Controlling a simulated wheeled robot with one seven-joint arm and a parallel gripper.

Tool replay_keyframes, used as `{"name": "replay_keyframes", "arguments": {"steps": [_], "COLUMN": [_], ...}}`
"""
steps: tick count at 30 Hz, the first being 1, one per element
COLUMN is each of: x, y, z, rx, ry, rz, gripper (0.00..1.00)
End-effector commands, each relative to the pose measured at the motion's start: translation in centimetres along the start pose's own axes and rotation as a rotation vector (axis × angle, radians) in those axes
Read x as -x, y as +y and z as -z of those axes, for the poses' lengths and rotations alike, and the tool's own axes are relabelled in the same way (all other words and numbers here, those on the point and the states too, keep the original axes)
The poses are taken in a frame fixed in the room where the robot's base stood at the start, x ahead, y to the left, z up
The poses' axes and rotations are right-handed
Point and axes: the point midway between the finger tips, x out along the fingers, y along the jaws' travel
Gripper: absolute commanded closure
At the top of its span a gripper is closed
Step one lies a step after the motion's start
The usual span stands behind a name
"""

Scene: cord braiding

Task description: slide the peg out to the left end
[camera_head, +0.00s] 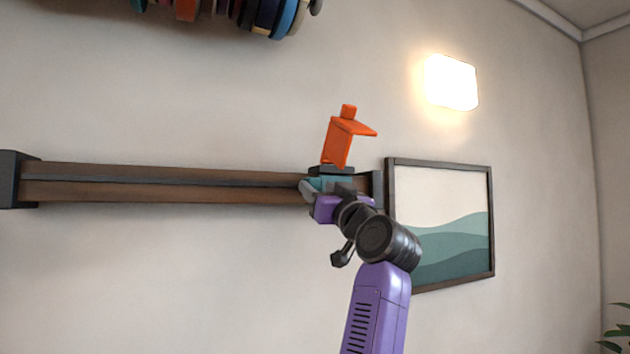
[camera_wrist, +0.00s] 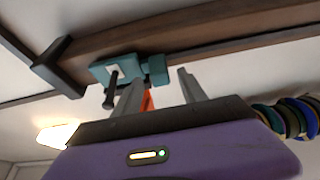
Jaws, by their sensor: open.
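A teal carriage (camera_head: 335,183) sits on the wooden rail (camera_head: 150,184), near its right end. In the wrist view the teal carriage (camera_wrist: 103,72) has a pale square face, and a dark round-headed peg (camera_wrist: 110,92) sticks out from it. A smaller teal block (camera_wrist: 155,68) joins its side. My gripper (camera_wrist: 160,78) is open, with the small teal block just beyond and between its fingertips. I cannot tell whether they touch. In the head view my gripper (camera_head: 310,190) is at the carriage, and my wrist hides part of it. An orange bracket (camera_head: 338,143) stands above the carriage.
Dark end blocks close the rail at the left (camera_head: 14,180) and right (camera_head: 377,188). The rail left of the carriage is clear. A framed picture (camera_head: 440,222) hangs to the right, a lit wall lamp (camera_head: 452,82) higher up. Coloured discs (camera_head: 262,14) hang at the upper left.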

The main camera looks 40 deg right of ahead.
Motion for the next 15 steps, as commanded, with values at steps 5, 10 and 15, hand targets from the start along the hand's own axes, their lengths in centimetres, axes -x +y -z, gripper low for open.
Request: {"name": "replay_keyframes", "arguments": {"steps": [5, 10, 15], "x": [-2.0, -2.5, -2.5], "y": [0.0, 0.0, 0.0], "z": [0.2, 0.0, 0.0], "rx": [-0.001, 0.000, 0.000], "ry": [0.001, 0.001, 0.002], "rz": [0.000, 0.000, 0.000], "gripper": [0.51, 0.51, 0.51]}}
